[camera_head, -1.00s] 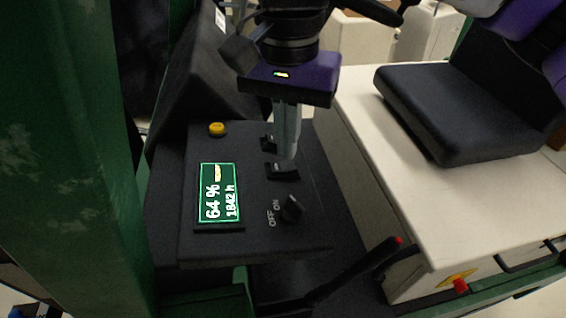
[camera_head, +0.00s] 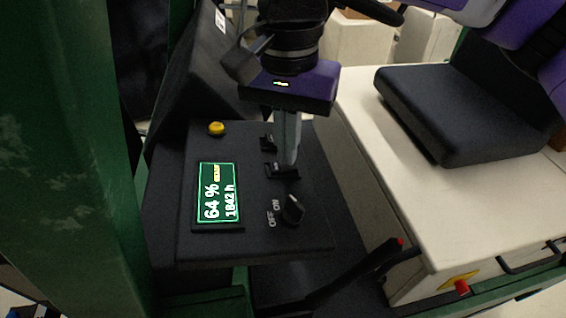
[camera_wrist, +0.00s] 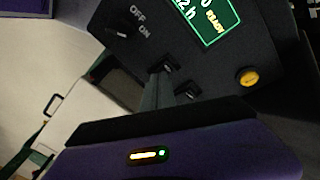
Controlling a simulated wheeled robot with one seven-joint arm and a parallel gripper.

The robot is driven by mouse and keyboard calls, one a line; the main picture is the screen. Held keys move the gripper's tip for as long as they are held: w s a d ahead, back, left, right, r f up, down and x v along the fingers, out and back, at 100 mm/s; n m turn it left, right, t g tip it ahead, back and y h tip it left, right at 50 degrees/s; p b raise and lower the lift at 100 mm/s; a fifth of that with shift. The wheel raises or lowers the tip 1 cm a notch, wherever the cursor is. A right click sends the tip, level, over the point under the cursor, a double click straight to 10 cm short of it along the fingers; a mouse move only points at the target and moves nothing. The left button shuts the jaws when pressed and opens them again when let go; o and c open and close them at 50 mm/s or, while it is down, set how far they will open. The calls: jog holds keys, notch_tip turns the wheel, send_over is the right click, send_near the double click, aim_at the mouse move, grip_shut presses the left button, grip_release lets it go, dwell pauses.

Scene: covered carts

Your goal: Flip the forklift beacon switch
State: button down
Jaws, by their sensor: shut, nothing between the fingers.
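The dark forklift console (camera_head: 255,243) carries two small black rocker switches. The nearer rocker (camera_head: 275,170) lies right at my fingertips and is partly covered by them; the farther rocker (camera_head: 267,142) sits just left of the fingers. No label tells me which is the beacon switch. My gripper (camera_head: 289,163) points down, its grey fingers shut and empty, with the tips at or on the nearer rocker; contact is hard to tell. In the wrist view the fingertips (camera_wrist: 158,76) meet the nearer rocker (camera_wrist: 168,66), and the farther rocker (camera_wrist: 187,91) is beside them.
A black OFF/ON knob (camera_head: 292,209), a green-lit display (camera_head: 219,193) and a yellow button (camera_head: 216,129) share the console. A red-tipped lever (camera_head: 370,262) rises in front. A green post (camera_head: 70,160) stands left. The black seat (camera_head: 455,115) on a white body is right.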

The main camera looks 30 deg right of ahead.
jog(key=shift+f, duration=0.55)
jog(key=shift+r, duration=0.1)
notch_tip(320, 180, up, 7)
jog(key=p, duration=0.6)
jog(key=shift+p, duration=0.3)
dwell(0.6)
